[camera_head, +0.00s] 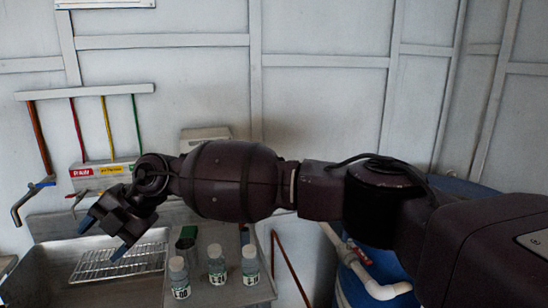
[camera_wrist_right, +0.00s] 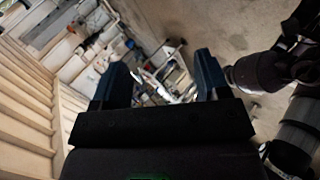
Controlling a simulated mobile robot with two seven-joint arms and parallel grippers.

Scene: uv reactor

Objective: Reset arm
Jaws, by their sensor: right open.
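My right arm reaches across the head view from the right. Its gripper (camera_head: 104,236) is open and empty above the left part of the sink area, with blue fingertips pointing down and left. In the right wrist view the same gripper (camera_wrist_right: 160,85) shows two blue fingers spread apart with nothing between them. My left gripper is not in the head view.
A metal sink (camera_head: 40,258) with a wire rack (camera_head: 118,262) lies below my right gripper. Three white-capped bottles (camera_head: 217,265) stand right of it, near a dark green container (camera_head: 187,240). A tap (camera_head: 30,200) is at left, a blue barrel (camera_head: 365,285) at right.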

